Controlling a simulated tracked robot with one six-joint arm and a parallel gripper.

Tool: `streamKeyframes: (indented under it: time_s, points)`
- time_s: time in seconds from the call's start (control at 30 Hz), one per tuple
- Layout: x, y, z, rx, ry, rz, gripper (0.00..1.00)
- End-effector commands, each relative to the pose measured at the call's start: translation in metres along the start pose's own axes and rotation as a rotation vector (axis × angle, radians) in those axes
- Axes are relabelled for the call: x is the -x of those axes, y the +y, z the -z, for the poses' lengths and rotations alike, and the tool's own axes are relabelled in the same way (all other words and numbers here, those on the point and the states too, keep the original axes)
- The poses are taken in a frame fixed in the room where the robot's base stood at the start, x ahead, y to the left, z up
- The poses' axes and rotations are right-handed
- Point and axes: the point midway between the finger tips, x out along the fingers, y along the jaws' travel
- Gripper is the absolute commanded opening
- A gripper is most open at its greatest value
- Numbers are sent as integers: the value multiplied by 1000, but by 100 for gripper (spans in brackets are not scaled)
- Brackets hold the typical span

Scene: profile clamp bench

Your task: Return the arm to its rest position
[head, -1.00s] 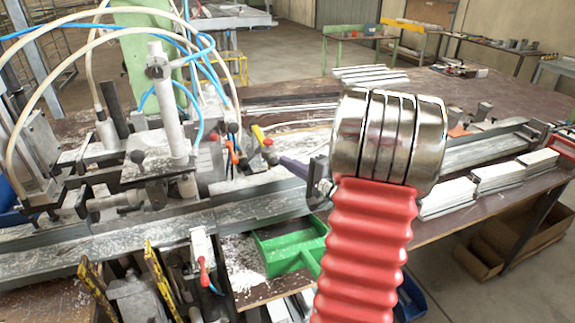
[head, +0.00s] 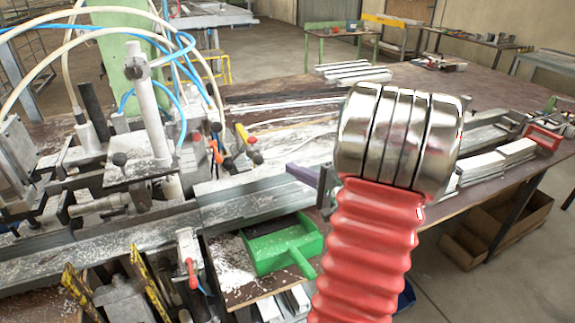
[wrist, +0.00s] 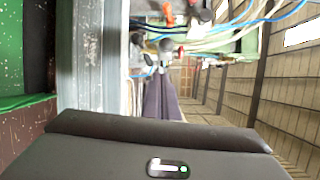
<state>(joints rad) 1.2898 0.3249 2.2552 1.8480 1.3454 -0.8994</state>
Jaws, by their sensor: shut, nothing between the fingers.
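My arm rises in the head view as a red ribbed sleeve (head: 368,250) topped by a shiny metal joint (head: 398,138). My gripper (wrist: 160,78) shows in the wrist view as purple-grey fingers lying together, with nothing between them. In the head view only a bit of it (head: 300,173) shows left of the metal joint; the rest is hidden behind the joint. It appears in front of the metal rail of the bench, and I cannot tell its exact height.
The clamp bench with hoses and a white post (head: 150,110) stands at left. White profiles (head: 495,162) lie at right on the brown table (head: 440,82). Cardboard boxes (head: 500,222) stand under it.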

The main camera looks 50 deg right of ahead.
Motion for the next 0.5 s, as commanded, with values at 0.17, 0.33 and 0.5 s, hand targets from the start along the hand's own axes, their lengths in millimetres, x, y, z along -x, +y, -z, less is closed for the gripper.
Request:
streamKeyframes:
  time_s: [0.17,0.33,0.5]
  points:
    - [16,0,-4,0,0,1,0]
    - [18,1,-6,0,-1,0,0]
    - [18,1,-6,0,-2,0,0]
